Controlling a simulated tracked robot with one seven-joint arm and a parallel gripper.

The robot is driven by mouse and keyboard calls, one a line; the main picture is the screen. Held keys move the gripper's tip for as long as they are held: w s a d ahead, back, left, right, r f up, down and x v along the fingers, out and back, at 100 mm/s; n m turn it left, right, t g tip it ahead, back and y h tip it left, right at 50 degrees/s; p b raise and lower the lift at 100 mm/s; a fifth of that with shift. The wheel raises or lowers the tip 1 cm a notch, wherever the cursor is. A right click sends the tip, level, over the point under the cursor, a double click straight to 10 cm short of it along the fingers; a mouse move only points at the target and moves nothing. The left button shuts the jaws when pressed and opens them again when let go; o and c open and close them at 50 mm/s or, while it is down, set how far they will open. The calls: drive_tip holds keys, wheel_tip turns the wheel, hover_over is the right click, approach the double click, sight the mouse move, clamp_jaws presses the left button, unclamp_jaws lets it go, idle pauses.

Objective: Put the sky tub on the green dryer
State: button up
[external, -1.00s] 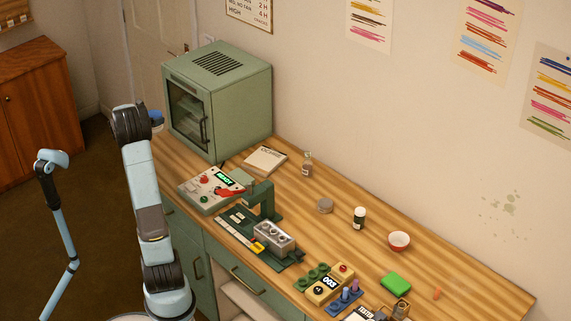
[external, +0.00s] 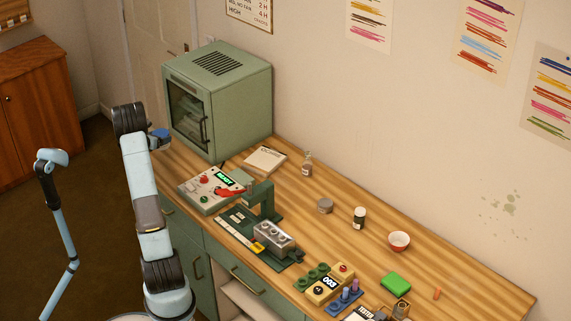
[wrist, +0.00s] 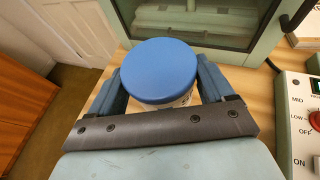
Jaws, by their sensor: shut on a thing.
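The sky tub (wrist: 160,72) has a round blue lid and a pale body with dark print. My gripper (wrist: 161,86) is shut on it, with one finger on each side. The lid hides most of the body. The green dryer (external: 235,100) is a box with slots in its top and a glass door in front. It stands at the left end of the bench, and its door looks shut. In the external view my gripper (external: 159,137) is at the dryer's front left, below its top. The wrist view shows the dryer front (wrist: 190,42) just beyond the tub.
A control box (external: 208,190) with a display and a press (external: 262,200) stand to the right of the dryer. The dryer's top (external: 220,63) is clear.

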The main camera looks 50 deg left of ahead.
drive_tip(key=w+a+f, duration=0.1)
drive_tip(key=f, duration=0.1)
drive_tip(key=w+a+f, duration=0.4)
drive_tip(key=f, duration=0.1)
drive_tip(key=shift+a, duration=0.25)
drive_tip(key=shift+f, duration=1.5)
drive_tip(key=o, duration=1.2)
drive_tip(key=shift+c, duration=0.2)
